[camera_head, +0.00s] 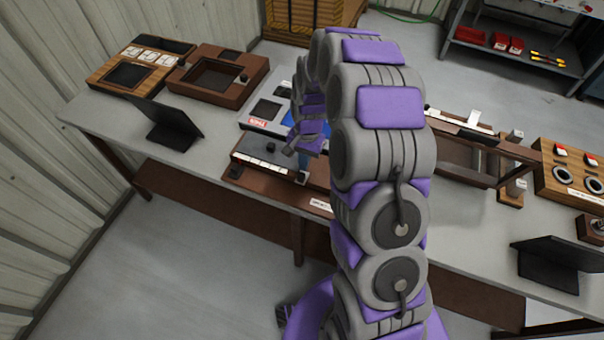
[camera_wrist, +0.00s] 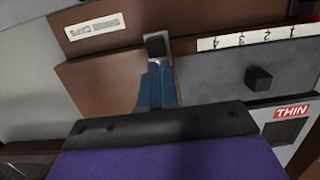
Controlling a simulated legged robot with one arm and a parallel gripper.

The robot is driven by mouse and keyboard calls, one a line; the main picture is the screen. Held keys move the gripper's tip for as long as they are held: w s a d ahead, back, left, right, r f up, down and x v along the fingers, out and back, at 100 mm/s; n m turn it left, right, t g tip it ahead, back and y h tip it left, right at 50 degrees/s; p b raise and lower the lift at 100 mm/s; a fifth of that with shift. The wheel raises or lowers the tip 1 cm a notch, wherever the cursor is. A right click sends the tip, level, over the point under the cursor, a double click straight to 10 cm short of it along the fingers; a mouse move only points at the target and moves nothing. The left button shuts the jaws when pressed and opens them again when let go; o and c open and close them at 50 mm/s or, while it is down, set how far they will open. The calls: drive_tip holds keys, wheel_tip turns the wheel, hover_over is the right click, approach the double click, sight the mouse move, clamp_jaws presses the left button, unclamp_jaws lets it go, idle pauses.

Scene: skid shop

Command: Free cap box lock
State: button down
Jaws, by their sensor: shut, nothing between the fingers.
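The brown cap box shows in the wrist view, its front (camera_wrist: 120,35) bearing a white label that seems to read CAPS. A black square knob on a grey metal strip, apparently the lock (camera_wrist: 156,45), sits at the box's edge. My gripper (camera_wrist: 156,70) has its blue fingers together, with the tips just at or below the knob; I cannot tell whether they touch it. In the head view the box (camera_head: 237,174) lies at the bench's front edge, and my gripper (camera_head: 303,160) is low over its right part, half hidden by my arm.
A numbered white strip (camera_wrist: 260,38) and a grey plate with a black knob (camera_wrist: 258,78) adjoin the lock. A panel marked THIN (camera_head: 262,118) lies behind. A black stand (camera_head: 168,122) is to the left, a brown frame (camera_head: 465,160) to the right.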

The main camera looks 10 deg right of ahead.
drive_tip(key=s+a+p, duration=0.1)
drive_tip(key=s+a, duration=0.5)
drive_tip(key=s, duration=0.3)
drive_tip(key=shift+a, duration=0.25)
idle(6.3)
drive_tip(key=shift+w+d+p, duration=0.1)
drive_tip(key=shift+w+p, duration=0.05)
drive_tip(key=shift+p, duration=0.2)
